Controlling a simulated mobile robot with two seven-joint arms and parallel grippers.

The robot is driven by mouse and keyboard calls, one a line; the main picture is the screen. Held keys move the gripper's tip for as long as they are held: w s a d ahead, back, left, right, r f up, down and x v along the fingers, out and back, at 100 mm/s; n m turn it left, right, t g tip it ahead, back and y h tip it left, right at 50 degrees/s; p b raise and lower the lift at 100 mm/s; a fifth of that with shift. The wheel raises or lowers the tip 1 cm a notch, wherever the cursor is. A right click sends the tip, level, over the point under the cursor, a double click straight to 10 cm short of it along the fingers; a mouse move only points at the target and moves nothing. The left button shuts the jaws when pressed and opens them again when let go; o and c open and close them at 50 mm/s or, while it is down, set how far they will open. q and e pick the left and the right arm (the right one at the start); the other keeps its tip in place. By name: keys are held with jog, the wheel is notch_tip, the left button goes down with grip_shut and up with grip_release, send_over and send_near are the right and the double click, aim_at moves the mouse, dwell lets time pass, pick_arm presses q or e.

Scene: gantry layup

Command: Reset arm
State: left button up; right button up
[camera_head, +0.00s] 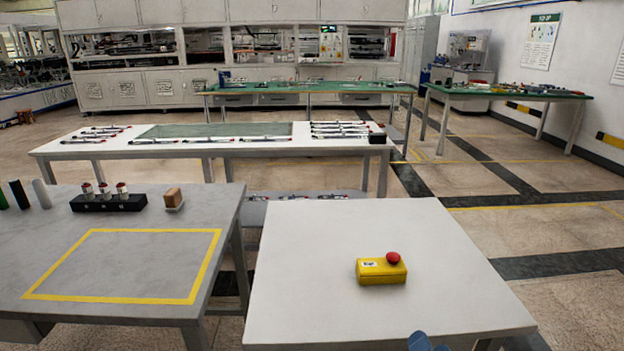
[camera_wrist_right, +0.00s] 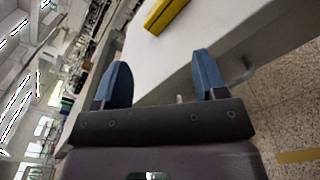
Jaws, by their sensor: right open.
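A yellow box with a red push button (camera_head: 382,270) sits on the white table (camera_head: 310,240) in front of me. Part of the yellow box also shows at the top of the right wrist view (camera_wrist_right: 165,14). My right gripper (camera_head: 428,342) just enters the bottom edge of the head view, only its blue fingertips showing, nearer to me than the box and apart from it. In the right wrist view its two blue fingers (camera_wrist_right: 163,80) stand wide apart with nothing between them. My left gripper is in neither view.
The grey table (camera_head: 60,260) at left carries a yellow taped rectangle, a black holder (camera_head: 108,203) with three small jars, a brown block (camera_head: 173,198) and bottles. A long white table (camera_head: 215,152) with several rods stands behind. The white table is clear around the box.

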pick_arm(q)
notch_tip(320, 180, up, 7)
jog(key=p, duration=0.8)
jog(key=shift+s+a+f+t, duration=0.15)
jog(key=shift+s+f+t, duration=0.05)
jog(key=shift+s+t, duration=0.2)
pick_arm(e)
jog(key=s+d+f+m+g, duration=0.1)
jog(key=s+f+m+g, duration=0.1)
jog(key=s+m, duration=0.7)
jog(key=s+d+f+m+g, duration=0.2)
jog(key=s+m, duration=0.7)
jog(key=s+d+f+m+g, duration=0.2)
jog(key=s+m, duration=0.7)
jog(key=shift+m+g+h, duration=0.3)
jog(key=shift+s+d, duration=0.1)
